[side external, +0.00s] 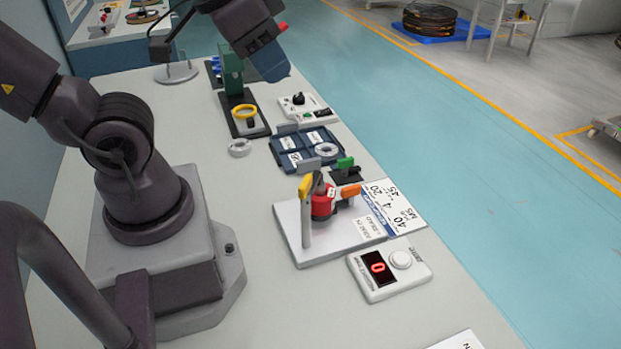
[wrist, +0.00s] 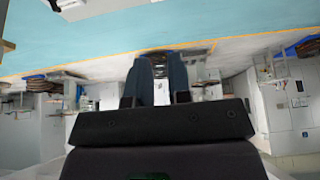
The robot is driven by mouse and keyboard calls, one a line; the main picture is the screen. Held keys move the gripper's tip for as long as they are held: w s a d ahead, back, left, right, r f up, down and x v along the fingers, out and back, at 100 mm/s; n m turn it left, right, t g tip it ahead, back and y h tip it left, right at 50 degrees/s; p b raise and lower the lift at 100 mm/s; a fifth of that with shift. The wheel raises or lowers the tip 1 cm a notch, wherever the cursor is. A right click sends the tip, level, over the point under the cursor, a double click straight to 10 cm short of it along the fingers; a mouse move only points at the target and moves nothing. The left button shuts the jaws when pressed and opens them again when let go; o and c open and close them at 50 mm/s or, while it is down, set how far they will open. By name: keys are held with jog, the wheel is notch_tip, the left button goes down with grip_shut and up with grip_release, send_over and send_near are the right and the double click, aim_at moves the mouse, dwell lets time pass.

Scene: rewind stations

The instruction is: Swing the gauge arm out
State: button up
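A white station plate (side external: 290,222) stands mid-bench in the side view. On it are a grey post (side external: 306,228) with a yellow top, a red round part (side external: 322,206) with a dark piece above it, and an orange lever (side external: 350,191) pointing right. Which of these is the gauge arm I cannot tell for sure. My gripper (side external: 272,66) is high at the far end of the bench, well away from this plate, with blue fingers. In the wrist view its two fingers (wrist: 161,80) are apart with nothing between them. The wrist view does not show the station.
A counter box (side external: 379,268) reading 0 sits in front of the plate. Behind the plate are a green-handled piece (side external: 345,164), a blue tray (side external: 282,141) with rings, a switch box (side external: 298,104) and a green stand (side external: 231,72) near my gripper. The bench's left middle is mostly clear.

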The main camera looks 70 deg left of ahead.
aim_at(306, 181)
jog(key=shift+o, duration=1.3)
jog(key=w+f+g, duration=0.1)
jog(key=w+d+f+n+g, duration=0.1)
jog(key=f, duration=0.1)
jog(key=shift+f+g, duration=0.2)
jog(key=shift+g, duration=0.1)
jog(key=f+n+g, duration=0.1)
jog(key=f+n, duration=0.2)
jog(key=f, duration=0.2)
jog(key=w+f+n+g, duration=0.1)
jog(key=f+n, duration=0.2)
jog(key=f, duration=0.2)
jog(key=w+f+n+g, duration=0.1)
jog(key=f+n, duration=0.2)
jog(key=f, duration=0.2)
jog(key=shift+d+f, duration=0.25)
jog(key=shift+d, duration=0.15)
grip_shut()
